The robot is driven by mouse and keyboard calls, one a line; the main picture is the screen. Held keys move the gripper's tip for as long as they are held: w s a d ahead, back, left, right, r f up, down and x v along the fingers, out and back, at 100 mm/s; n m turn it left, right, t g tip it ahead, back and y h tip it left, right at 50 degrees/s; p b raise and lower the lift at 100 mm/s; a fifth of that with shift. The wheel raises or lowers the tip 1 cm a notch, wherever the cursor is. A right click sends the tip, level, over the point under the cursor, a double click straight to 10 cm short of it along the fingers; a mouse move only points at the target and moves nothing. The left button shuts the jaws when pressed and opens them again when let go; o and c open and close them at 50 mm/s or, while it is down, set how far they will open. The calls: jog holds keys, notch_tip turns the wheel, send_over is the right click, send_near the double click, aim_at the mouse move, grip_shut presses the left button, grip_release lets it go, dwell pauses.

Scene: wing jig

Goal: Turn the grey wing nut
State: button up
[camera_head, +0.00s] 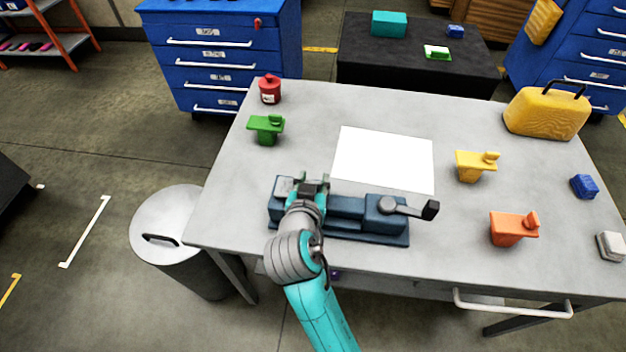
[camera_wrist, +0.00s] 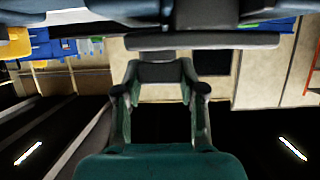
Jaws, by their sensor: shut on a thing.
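A blue jig (camera_head: 345,207) lies along the front left of the grey table. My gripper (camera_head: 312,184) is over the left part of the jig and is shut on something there. This is most likely the grey wing nut, but my fingers and wrist hide it in the head view. In the wrist view, the two fingers of my gripper (camera_wrist: 160,80) stand on either side of a dark part, with the jig's edge close beyond them. The turn of the nut cannot be made out. A grey lever with a dark end (camera_head: 408,208) sits on the jig's right block.
A white sheet (camera_head: 383,158) lies behind the jig. A green piece (camera_head: 266,129) and a red padlock-like piece (camera_head: 269,89) stand back left. Yellow (camera_head: 471,166) and orange (camera_head: 510,229) pieces stand right, with a yellow case (camera_head: 545,115) at the back. A grey bin (camera_head: 170,225) stands left.

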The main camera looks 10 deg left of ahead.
jog(key=shift+n+y, duration=0.3)
jog(key=n+y, duration=0.3)
jog(key=y, duration=0.1)
jog(key=shift+d+g, duration=0.15)
jog(key=shift+g, duration=0.15)
jog(key=n+g+y, duration=0.2)
jog(key=n+y, duration=0.1)
jog(key=n+g+y, duration=0.1)
jog(key=n+y, duration=0.1)
jog(key=n, duration=0.1)
jog(key=shift+w+g+y, duration=0.15)
jog(key=shift+g+y, duration=0.25)
jog(key=n+g+y, duration=0.2)
jog(key=n+g, duration=0.2)
jog(key=shift+n+y, duration=0.3)
jog(key=shift+n+g+y, duration=0.4)
jog(key=shift+n+g, duration=1.4)
jog(key=shift+g, duration=0.6)
jog(key=shift+f, duration=0.1)
jog(key=o, duration=1.2)
